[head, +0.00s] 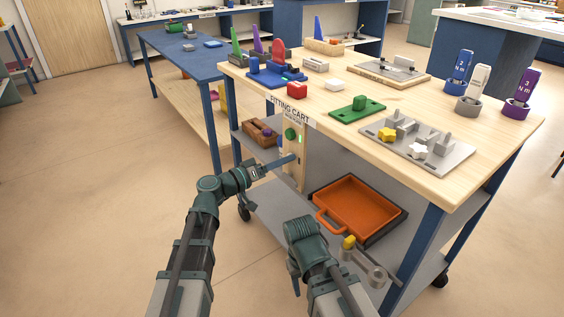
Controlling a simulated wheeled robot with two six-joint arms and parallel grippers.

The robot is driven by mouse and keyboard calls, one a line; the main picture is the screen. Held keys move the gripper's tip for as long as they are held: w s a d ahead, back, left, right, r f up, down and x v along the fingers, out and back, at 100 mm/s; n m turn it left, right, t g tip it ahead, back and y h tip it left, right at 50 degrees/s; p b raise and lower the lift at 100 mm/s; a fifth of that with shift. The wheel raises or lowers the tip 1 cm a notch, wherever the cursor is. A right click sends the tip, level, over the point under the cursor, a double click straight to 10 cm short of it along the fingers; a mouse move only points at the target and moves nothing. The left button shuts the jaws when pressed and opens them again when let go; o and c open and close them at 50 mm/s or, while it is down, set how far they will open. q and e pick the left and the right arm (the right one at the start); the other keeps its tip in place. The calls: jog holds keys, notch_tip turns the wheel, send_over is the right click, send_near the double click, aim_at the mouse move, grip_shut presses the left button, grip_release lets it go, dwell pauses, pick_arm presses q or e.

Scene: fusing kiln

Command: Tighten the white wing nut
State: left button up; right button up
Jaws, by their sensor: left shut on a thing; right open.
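The white wing nut (418,151) sits on a grey fixture plate (455,160) at the front right of the cart top. A yellow wing nut (387,134) is to its left on the same plate. Three tools stand in round holders behind it: blue (458,72), white (475,88) and purple (522,93); the blue and purple ones read 3 Nm. My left gripper (262,170) is at the cart's front, below the top, shut on a slim blue-grey bar (284,161). My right gripper (294,283) is low in front of the cart, open, its fingers mostly hidden by its arm.
An orange tray (355,207) lies on the lower shelf. A cream panel with a green button (291,134) is near my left gripper.

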pick_arm(q)
jog(key=shift+a+f+m, duration=0.1)
jog(key=shift+m, duration=1.85)
jog(key=shift+a+f+m, duration=0.1)
jog(key=shift+m, duration=2.15)
jog(key=o, duration=1.4)
jog(key=shift+r, duration=0.1)
jog(key=v, duration=1.3)
jog(key=shift+s+a, duration=0.2)
jog(key=shift+a, duration=0.1)
